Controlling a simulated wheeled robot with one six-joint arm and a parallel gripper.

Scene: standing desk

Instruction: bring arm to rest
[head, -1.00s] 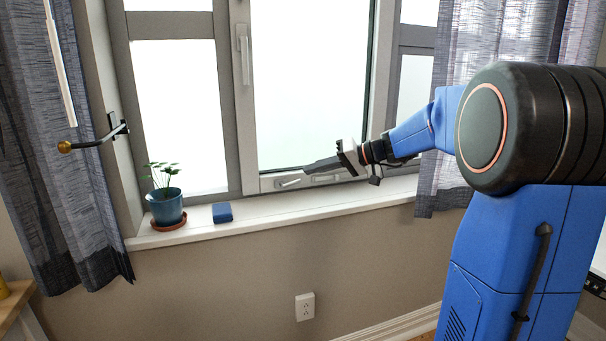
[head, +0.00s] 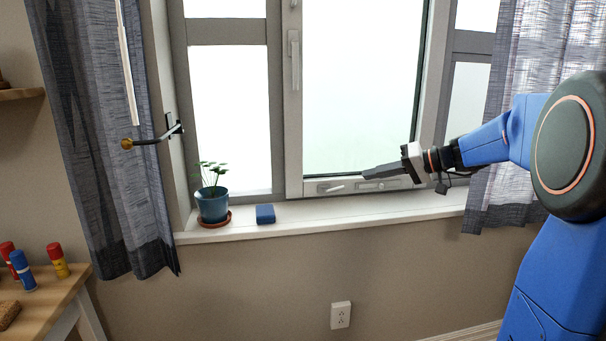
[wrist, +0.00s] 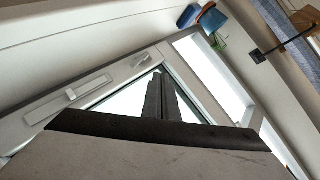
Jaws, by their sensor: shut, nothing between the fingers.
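My gripper (head: 368,172) is in front of the lower part of the window, above the sill, pointing left. Its fingers are together with nothing between them. In the wrist view the closed fingers (wrist: 160,98) point toward the window frame and glass. My blue arm reaches in from the right of the head view.
The white sill (head: 340,215) holds a plant in a blue pot (head: 212,206) and a small blue block (head: 265,214), both left of my gripper. Curtains hang at both sides. A wooden table (head: 60,300) with several small cans stands at the lower left.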

